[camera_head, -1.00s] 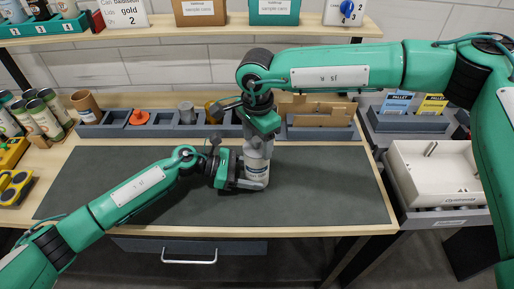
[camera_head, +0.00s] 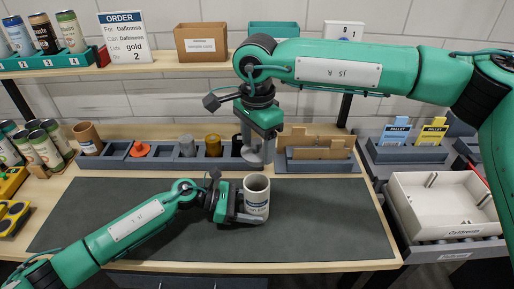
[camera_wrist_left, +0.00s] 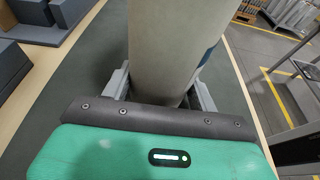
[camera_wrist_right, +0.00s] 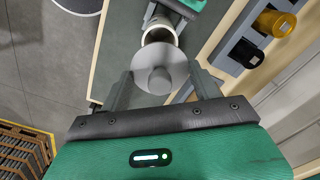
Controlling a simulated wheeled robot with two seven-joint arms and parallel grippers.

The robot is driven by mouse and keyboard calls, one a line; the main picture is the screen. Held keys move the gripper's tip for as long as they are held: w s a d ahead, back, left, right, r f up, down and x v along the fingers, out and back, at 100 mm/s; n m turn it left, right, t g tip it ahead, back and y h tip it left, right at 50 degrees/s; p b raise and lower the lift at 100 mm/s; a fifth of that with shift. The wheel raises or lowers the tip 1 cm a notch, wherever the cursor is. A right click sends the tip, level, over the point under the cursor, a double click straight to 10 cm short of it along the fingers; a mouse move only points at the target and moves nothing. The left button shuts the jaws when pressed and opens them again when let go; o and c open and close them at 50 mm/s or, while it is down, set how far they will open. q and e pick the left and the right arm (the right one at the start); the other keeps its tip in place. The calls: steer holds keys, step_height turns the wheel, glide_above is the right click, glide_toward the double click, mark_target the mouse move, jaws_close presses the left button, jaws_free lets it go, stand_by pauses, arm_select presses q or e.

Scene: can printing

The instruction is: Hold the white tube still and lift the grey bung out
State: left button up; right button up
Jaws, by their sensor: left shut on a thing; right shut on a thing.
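The white tube (camera_head: 256,205) stands upright on the dark mat, and its open, hollow mouth faces up. My left gripper (camera_head: 247,217) is shut around its lower part; the left wrist view shows the tube wall (camera_wrist_left: 172,50) between the fingers. My right gripper (camera_head: 258,158) is above the tube, shut on the grey bung. In the right wrist view the bung (camera_wrist_right: 160,70) is a round grey disc with a central knob, held between the fingers. The tube's open mouth (camera_wrist_right: 160,36) shows beyond it, so the bung is clear of the tube.
A grey organiser (camera_head: 115,150) along the back of the mat (camera_head: 330,220) holds an orange part (camera_head: 140,149), a grey cylinder (camera_head: 187,146) and an amber cylinder (camera_head: 213,145). Brown card dividers (camera_head: 318,145) stand at right. A white tray (camera_head: 443,203) lies further right. The mat's right side is clear.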

arm_select(q)
steer(key=o, duration=0.8)
steer(key=shift+o, duration=0.2)
